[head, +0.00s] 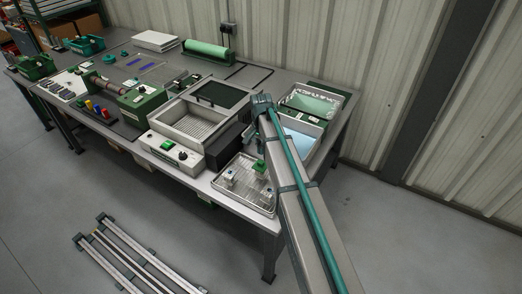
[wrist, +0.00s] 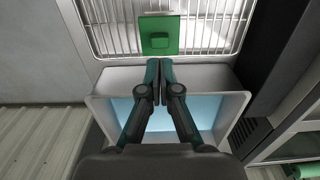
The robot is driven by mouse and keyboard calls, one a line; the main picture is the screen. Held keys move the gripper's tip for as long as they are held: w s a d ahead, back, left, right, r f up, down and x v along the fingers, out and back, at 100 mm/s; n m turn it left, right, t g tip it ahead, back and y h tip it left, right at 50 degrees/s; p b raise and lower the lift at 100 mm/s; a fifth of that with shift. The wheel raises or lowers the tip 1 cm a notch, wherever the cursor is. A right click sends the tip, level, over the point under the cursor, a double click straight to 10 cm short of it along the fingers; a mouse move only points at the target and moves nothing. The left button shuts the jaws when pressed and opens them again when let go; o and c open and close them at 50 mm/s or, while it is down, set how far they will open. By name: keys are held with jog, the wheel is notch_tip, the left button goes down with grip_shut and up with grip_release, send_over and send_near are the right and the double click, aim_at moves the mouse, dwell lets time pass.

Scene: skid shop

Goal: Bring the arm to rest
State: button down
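My arm reaches from the lower right of the head view over the right end of the workbench (head: 218,184). In the wrist view my gripper (wrist: 160,66) points down with its two fingers together, and nothing shows between them. Its fingertips appear just beside a green square piece with a small raised grip (wrist: 158,24), apart from it as far as I can tell. That piece lies on a wire-ribbed tray (wrist: 215,44); it also shows in the head view (head: 262,170). In the head view the gripper is mostly hidden by the arm.
A pale bin with a blue bottom (wrist: 205,112) lies under the fingers. A grey machine with an open lid (head: 194,122) stands left of the tray. Another clear-lined bin (head: 315,102) is behind. Metal rails (head: 130,262) are on the floor. The corrugated wall is close behind the bench.

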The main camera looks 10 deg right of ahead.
notch_tip(320, 180, up, 2)
jog(key=shift+r+p, duration=0.25)
jog(key=shift+p, duration=0.3)
dwell(0.3)
